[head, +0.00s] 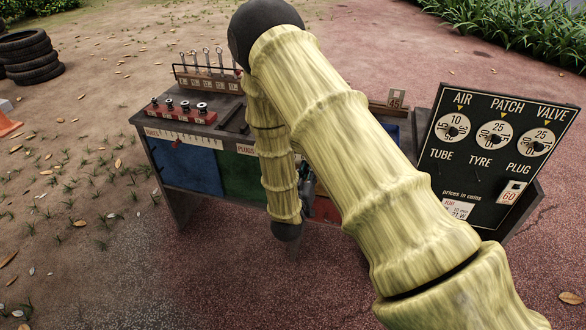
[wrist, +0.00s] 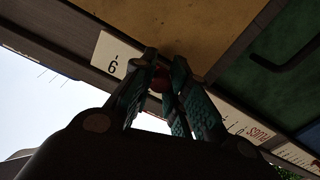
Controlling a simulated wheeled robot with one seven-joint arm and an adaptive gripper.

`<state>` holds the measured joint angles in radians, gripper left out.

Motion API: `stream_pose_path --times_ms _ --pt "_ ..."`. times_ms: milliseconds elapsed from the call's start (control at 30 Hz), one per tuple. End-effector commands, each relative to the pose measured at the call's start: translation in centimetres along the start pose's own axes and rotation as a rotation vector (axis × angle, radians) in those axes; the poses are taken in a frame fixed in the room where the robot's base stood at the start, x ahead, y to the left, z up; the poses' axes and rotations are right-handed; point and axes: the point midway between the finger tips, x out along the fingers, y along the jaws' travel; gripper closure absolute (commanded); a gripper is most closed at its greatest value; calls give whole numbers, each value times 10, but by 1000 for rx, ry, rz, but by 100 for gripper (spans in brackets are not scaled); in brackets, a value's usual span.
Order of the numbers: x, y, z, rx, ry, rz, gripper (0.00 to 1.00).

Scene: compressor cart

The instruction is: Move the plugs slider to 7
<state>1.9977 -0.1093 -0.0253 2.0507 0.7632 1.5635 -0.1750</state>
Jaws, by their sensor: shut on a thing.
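The plugs slider shows in the wrist view as a small round red knob (wrist: 160,78) at a pale number strip (wrist: 112,58) on the cart's front edge. My gripper (wrist: 163,84) is shut on the knob, one green-padded finger on each side. The fingers hide the strip's middle, so I cannot read the slider's exact setting. In the head view the PLUGS label (head: 245,149) shows, but my arm covers the knob and most of my gripper (head: 307,184).
The cart (head: 182,205) has blue and green front panels. Small parts in a red rack (head: 180,112) and upright wrenches (head: 208,62) stand on its top. A black price board (head: 490,150) stands at its right. Open ground lies in front.

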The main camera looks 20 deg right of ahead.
Motion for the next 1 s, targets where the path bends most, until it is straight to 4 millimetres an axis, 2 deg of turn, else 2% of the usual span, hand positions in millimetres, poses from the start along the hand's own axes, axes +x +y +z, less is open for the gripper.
stream_pose_path --times_ms 233,267,367,767,867,1000 --pt "-1 -2 1 0 -2 -3 100" --pt "-1 -2 1 0 -2 -3 79" --pt "-1 -2 1 0 -2 -3 61" --pt "-4 -2 0 0 -1 -3 60" --pt "-13 -2 0 0 -1 -3 60" --pt "-35 -2 1 0 -2 -4 60"
